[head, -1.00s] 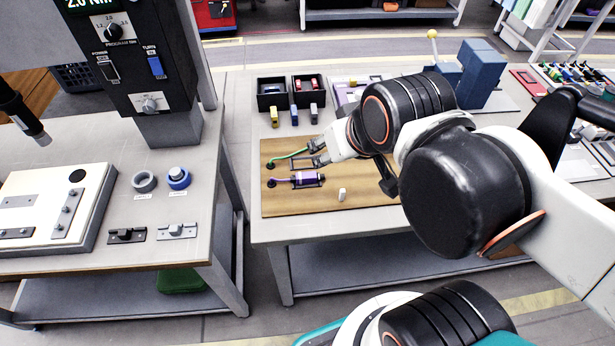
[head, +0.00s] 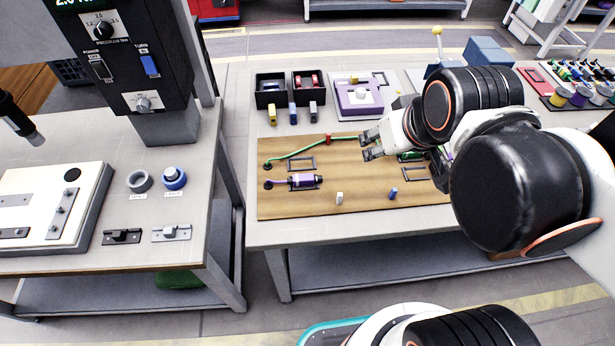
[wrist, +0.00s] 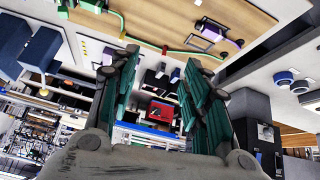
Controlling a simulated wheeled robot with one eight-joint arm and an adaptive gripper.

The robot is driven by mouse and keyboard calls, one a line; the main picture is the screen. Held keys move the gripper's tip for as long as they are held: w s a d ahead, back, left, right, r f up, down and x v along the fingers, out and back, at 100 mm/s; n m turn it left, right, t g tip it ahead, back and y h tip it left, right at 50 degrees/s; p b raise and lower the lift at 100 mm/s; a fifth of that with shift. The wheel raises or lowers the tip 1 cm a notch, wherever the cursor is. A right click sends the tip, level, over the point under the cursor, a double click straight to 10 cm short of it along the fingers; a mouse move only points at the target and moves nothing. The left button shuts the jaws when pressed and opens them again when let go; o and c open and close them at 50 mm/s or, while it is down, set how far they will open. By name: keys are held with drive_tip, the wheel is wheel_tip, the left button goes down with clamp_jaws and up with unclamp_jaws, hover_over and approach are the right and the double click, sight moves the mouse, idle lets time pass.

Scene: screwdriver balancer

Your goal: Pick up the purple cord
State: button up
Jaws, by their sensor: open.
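The purple cord (head: 280,183) lies on the left of the wooden board, running from a dark round end to a purple cylinder (head: 303,181) with a pale band, beside a dark frame. Its purple cylinder also shows in the wrist view (wrist: 210,32), at the top right. My gripper (head: 366,146) is to the right of the cord and apart from it, above the board. In the wrist view its fingers (wrist: 162,60) are spread with nothing between them.
A green cord (head: 300,152) with a red piece lies behind the purple one on the board (head: 290,206). White (head: 339,198) and blue (head: 393,193) blocks stand near the front. Black bins (head: 271,87) and a purple fixture (head: 350,101) are behind.

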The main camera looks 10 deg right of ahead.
drive_tip(key=w+n, duration=0.1)
drive_tip(key=n+g+p, duration=0.4)
drive_tip(key=n+g, duration=0.3)
drive_tip(key=n, duration=0.8)
hover_over(304, 177)
drive_tip(key=f, duration=1.8)
drive_tip(key=shift+d, duration=0.25)
drive_tip(key=f+b, duration=0.2)
drive_tip(key=f, duration=0.3)
drive_tip(key=shift+a+f+b, duration=0.15)
drive_tip(key=shift+a+b, duration=0.1)
drive_tip(key=shift+b, duration=0.15)
clamp_jaws()
